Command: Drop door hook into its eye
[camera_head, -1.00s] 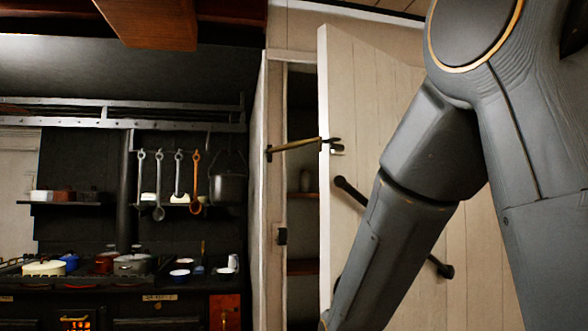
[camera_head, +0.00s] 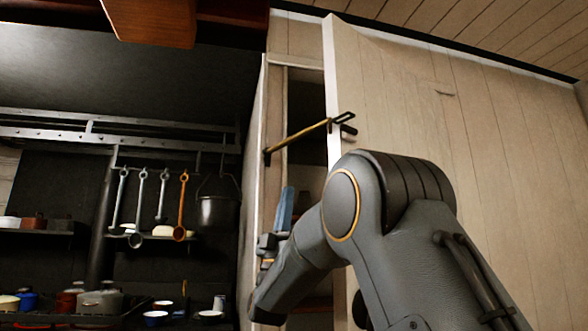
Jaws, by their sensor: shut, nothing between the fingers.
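The door hook (camera_head: 298,136) is a thin brass-coloured rod. It runs from a dark mount on the locker frame up and right to the door's edge, ending in a dark loop. The eye (camera_head: 348,130) looks to be the small dark fitting on the door just below that loop. The loop seems to lie above it, but I cannot tell whether they touch. The white plank door (camera_head: 400,110) stands ajar. My gripper (camera_head: 284,204) is in front of the opening, below the hook and apart from it, its bluish fingers pointing up. It is shut and empty.
My arm covers the lower door and part of the opening. At left, ladles (camera_head: 140,208) and a black pot (camera_head: 217,208) hang from a rail. Pots (camera_head: 100,300) stand on the stove below.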

